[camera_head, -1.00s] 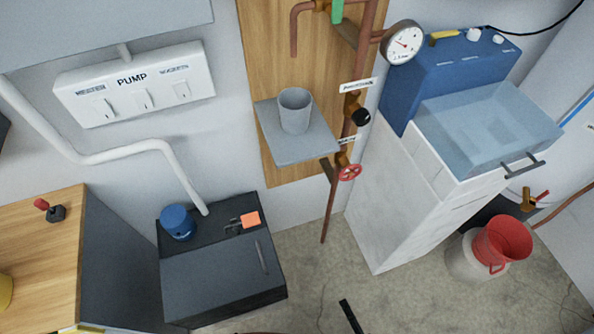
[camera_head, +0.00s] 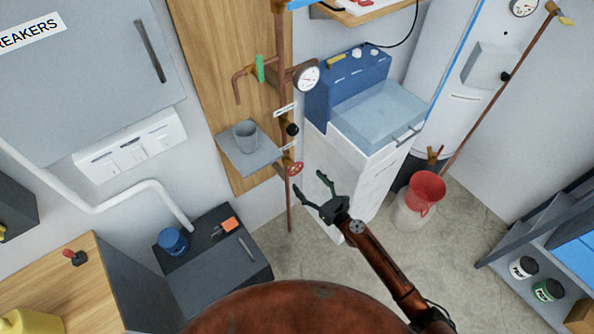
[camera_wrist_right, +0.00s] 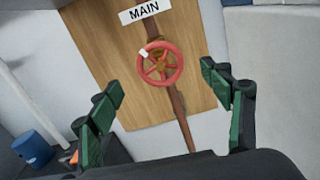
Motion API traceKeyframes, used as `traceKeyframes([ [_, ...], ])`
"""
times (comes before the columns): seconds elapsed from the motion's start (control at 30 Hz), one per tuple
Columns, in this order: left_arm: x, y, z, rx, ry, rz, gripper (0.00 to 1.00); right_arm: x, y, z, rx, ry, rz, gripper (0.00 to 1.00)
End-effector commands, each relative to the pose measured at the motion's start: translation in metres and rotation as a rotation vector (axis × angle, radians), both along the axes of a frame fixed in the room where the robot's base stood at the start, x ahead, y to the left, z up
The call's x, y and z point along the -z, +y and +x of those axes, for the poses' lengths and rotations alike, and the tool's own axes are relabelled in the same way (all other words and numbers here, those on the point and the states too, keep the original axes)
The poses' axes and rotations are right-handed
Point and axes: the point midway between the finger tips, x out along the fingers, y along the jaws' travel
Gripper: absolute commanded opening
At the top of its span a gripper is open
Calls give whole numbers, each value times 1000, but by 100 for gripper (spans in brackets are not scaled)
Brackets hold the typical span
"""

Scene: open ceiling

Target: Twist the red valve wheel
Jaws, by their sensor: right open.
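The red valve wheel (camera_head: 295,168) sits on a vertical copper pipe in front of a wooden board in the head view. In the right wrist view the wheel (camera_wrist_right: 160,62) faces the camera below a "MAIN" label (camera_wrist_right: 143,11). My right gripper (camera_head: 312,187) is open and empty, just below and right of the wheel in the head view. In the right wrist view its two green-padded fingers stand apart, with the wheel beyond and above the gap between them. They do not touch the wheel. My left gripper is out of view.
A grey shelf with a cup (camera_head: 246,135) is left of the pipe. A pressure gauge (camera_head: 307,76) is above. A dark box (camera_head: 215,262) is lower left.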

Motion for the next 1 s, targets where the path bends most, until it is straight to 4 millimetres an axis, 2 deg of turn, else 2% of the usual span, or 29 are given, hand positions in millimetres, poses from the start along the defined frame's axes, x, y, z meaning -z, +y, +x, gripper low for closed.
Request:
traceKeyframes([
  [0.2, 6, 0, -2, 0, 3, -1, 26, 2, 22, 29, -2, -3, -2, 72],
  [0.4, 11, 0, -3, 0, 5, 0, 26, 2, 35, 47, -1, -2, -3, 72],
  [0.77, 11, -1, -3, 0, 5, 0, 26, 1, 39, 52, -1, -2, -3, 72],
  [1.0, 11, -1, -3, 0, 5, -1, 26, 1, 39, 52, -1, -3, -4, 57],
])
